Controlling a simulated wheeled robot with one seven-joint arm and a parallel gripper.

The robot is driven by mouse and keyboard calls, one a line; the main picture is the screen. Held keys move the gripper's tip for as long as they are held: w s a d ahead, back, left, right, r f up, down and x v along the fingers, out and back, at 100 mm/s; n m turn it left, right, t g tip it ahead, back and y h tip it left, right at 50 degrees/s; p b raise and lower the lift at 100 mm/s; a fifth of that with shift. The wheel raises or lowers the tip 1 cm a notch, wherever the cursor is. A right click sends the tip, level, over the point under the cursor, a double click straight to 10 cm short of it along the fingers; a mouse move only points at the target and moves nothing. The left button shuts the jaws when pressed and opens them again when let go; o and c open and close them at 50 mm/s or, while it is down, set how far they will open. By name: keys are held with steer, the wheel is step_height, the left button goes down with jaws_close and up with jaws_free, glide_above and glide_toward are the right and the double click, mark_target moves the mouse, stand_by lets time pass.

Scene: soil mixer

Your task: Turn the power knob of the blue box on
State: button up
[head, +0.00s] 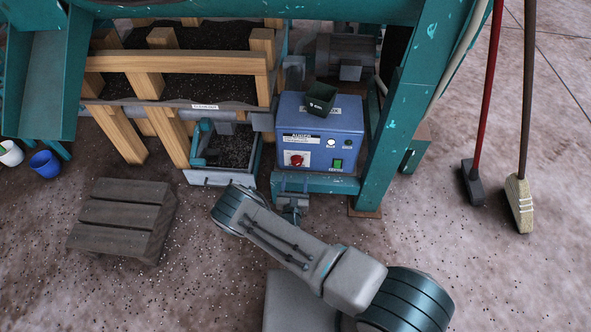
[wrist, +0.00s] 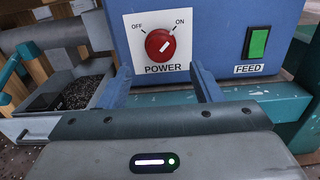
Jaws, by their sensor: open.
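The blue box (head: 320,130) stands on a teal frame in the head view, and its front fills the top of the wrist view (wrist: 220,25). The red power knob (wrist: 160,45) sits on a white plate with OFF at upper left and ON at upper right. Its white line slants to the upper right, toward the ON side. The knob also shows small in the head view (head: 296,160). My gripper (wrist: 160,68) is open and empty. Its two fingers lie apart, left and right of the knob and below it in the picture. I see no contact with the knob.
A green FEED switch (wrist: 258,43) is right of the knob. A soil-filled tray (head: 208,180) is left of the box, and a teal post (head: 395,130) stands right. Wooden steps (head: 122,215) lie left on the floor.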

steer(key=s+p, duration=0.1)
steer(key=s, duration=0.6)
steer(key=shift+a, duration=0.1)
steer(key=w+d+r+m+g+h+p, duration=0.1)
steer(key=d+r+m+g+h+p, duration=0.25)
steer(key=r, duration=0.65)
steer(key=w+d+r+m+g+h+p, duration=0.1)
steer(key=w+d+r+m+g+h, duration=0.1)
steer(key=d+r+m+h, duration=0.45)
steer(key=w+d+r+m+g+h+p, duration=0.1)
steer(key=r+m+g+h+p, duration=0.3)
steer(key=r, duration=0.9)
steer(key=s+d+r+m+g+y+p, duration=0.1)
steer(key=s+d+r+m+g, duration=0.15)
steer(key=r, duration=0.25)
steer(key=s+d+r+m+g+p, duration=0.1)
steer(key=d+r+m+g+p, duration=0.1)
steer(key=d+r+m+g, duration=0.3)
steer(key=s+r+m+y+p, duration=0.1)
steer(key=s+r+m, duration=0.15)
steer(key=r, duration=0.35)
steer(key=s+r+m+t+y+p, duration=0.1)
steer(key=s+r+m+y+p, duration=0.4)
steer(key=r, duration=0.9)
steer(key=s+r+m+y+p, duration=0.6)
steer(key=s+r, duration=0.6)
steer(key=r, duration=0.2)
steer(key=shift+s+m+t+y, duration=0.3)
steer(key=shift+t+y, duration=0.1)
steer(key=shift+y, duration=0.4)
